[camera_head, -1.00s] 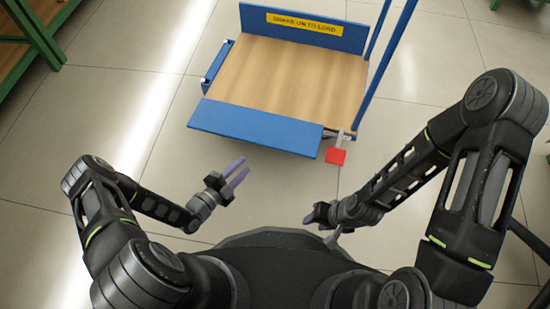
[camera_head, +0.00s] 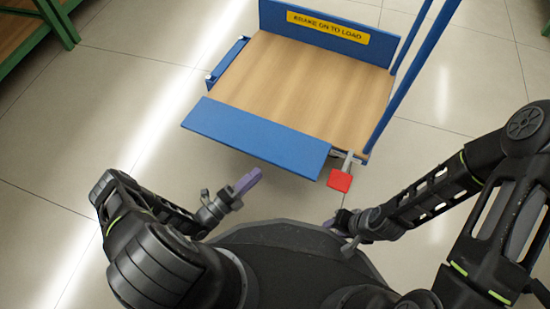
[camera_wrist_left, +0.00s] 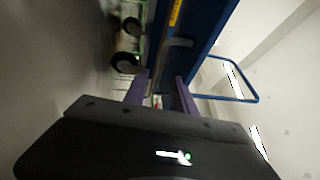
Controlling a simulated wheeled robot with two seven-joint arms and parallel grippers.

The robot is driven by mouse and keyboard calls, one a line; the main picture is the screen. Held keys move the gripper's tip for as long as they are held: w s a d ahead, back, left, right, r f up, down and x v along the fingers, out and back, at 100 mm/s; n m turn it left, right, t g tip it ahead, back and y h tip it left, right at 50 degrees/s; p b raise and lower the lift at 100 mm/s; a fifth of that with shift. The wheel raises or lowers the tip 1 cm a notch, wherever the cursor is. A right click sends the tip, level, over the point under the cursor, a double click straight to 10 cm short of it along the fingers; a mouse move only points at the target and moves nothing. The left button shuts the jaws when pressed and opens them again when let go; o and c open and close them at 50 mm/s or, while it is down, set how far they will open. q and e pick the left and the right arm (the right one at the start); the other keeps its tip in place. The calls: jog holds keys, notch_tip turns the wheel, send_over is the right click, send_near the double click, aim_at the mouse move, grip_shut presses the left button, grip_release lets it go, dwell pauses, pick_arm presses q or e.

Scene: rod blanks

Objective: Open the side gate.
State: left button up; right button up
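A blue side panel (camera_head: 258,137), which I take to be the side gate, runs along the near side of the cart's wooden deck (camera_head: 310,95). It hides the deck's near edge. In the left wrist view a blue panel (camera_wrist_left: 204,35) stands ahead, with a grey fitting (camera_wrist_left: 178,43) on it. My left gripper (camera_head: 250,180) is near the panel's left part, on my side, apart from it. Its purple fingers stand apart in the left wrist view (camera_wrist_left: 161,92), with nothing gripped. My right gripper (camera_head: 330,223) is low near my base; its finger gap is hidden.
A red pedal (camera_head: 340,181) sticks out at the cart's near right corner. Blue posts (camera_head: 410,82) rise at the right. A "BRAKE ON TO LOAD" label (camera_head: 327,27) is on the far panel. A green-framed shelf (camera_head: 55,22) stands far left. Floor between is clear.

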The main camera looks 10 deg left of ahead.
aim_at(272, 162)
pick_arm(q)
jog(key=b+x, duration=0.2)
jog(key=x, duration=0.6)
jog(key=shift+c, duration=0.2)
grip_shut()
dwell(1.3)
